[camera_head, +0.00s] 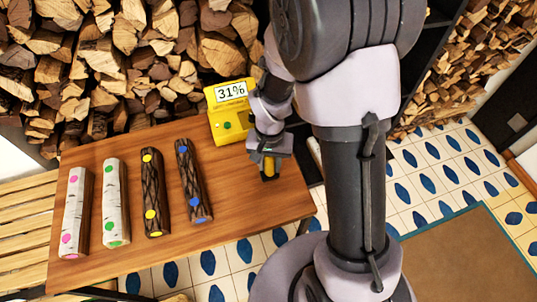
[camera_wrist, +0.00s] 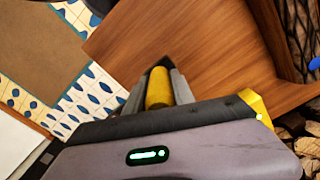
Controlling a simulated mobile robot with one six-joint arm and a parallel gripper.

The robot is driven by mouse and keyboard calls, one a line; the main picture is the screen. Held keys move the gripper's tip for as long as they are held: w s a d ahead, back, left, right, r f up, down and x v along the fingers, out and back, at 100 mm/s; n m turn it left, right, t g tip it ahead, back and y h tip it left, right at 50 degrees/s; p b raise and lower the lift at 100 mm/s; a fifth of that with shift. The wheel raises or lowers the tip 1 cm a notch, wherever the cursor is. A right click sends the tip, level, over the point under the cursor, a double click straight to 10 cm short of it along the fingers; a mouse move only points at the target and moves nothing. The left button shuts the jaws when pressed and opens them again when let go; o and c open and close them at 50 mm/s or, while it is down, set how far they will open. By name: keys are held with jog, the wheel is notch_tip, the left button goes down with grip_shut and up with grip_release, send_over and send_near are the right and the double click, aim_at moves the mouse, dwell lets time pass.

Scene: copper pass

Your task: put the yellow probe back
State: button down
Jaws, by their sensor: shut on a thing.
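The yellow probe (camera_head: 269,165) is in my gripper (camera_head: 268,173), above the right part of the wooden table. In the wrist view the probe (camera_wrist: 158,87) lies between the two grey fingers of my gripper (camera_wrist: 157,92), which are shut on it. A dark end shows beyond its yellow body. The yellow moisture meter (camera_head: 229,124) stands at the back of the table, left of my gripper, and its display reads 31%. A yellow corner of it also shows in the wrist view (camera_wrist: 257,106). My wrist covers the meter's right side in the head view.
The table (camera_head: 240,207) carries several logs: pink-dotted birch (camera_head: 77,213), green-dotted birch (camera_head: 116,204), yellow-dotted dark (camera_head: 154,192) and blue-dotted dark (camera_head: 191,180). Firewood (camera_head: 120,60) is stacked behind. The tabletop's right front is clear.

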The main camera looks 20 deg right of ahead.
aim_at(270, 172)
jog(key=f+b, duration=0.1)
jog(key=f, duration=0.2)
jog(key=shift+s+f, duration=0.15)
jog(key=shift+s, duration=0.05)
jog(key=shift+s+r, duration=0.15)
jog(key=shift+r, duration=0.1)
jog(key=shift+f, duration=0.2)
jog(key=c, duration=1.1)
grip_release()
jog(key=shift+o, duration=0.2)
